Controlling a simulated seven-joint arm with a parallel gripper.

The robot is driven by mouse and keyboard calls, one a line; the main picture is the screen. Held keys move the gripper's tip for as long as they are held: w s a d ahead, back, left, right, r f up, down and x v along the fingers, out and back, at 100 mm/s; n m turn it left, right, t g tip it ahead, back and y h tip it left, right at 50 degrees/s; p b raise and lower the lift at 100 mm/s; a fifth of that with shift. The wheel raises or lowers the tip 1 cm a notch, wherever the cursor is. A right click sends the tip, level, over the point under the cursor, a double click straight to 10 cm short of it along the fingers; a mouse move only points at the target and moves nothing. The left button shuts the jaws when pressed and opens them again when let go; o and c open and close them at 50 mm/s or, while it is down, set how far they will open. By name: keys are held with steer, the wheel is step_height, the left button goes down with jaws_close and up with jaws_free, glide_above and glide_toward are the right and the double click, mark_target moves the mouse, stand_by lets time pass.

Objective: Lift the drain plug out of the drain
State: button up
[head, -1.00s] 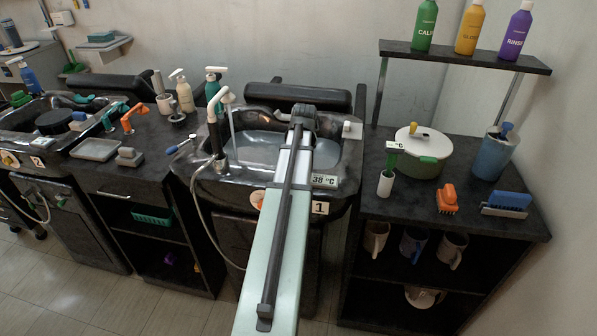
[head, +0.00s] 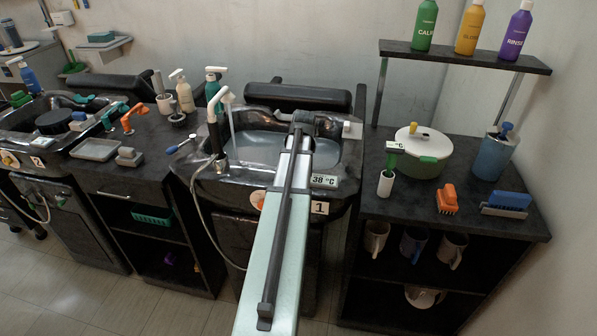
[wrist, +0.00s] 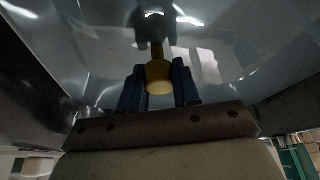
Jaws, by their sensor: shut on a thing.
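In the wrist view, the drain plug shows as a yellow knob (wrist: 159,76) with a thinner yellow stem beyond it. My gripper (wrist: 158,82) has two dark blue fingers, one on each side of the knob, shut on it. The plug's far end and the drain are not clear, under reflections on the grey water surface. In the head view, the black basin (head: 205,185) marked 1 holds water (head: 258,150) with a stream running in. My arm reaches over its front rim and hides the plug and my fingers there.
A white spray tap (head: 214,108) with a hose stands at the basin's left. A 38 °C display (head: 324,181) sits on the front rim, and a white block (head: 352,130) on the right rim. A green-and-white pot (head: 424,165) stands on the right counter.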

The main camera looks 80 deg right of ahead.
jaws_close()
steer(key=shift+r, duration=5.05)
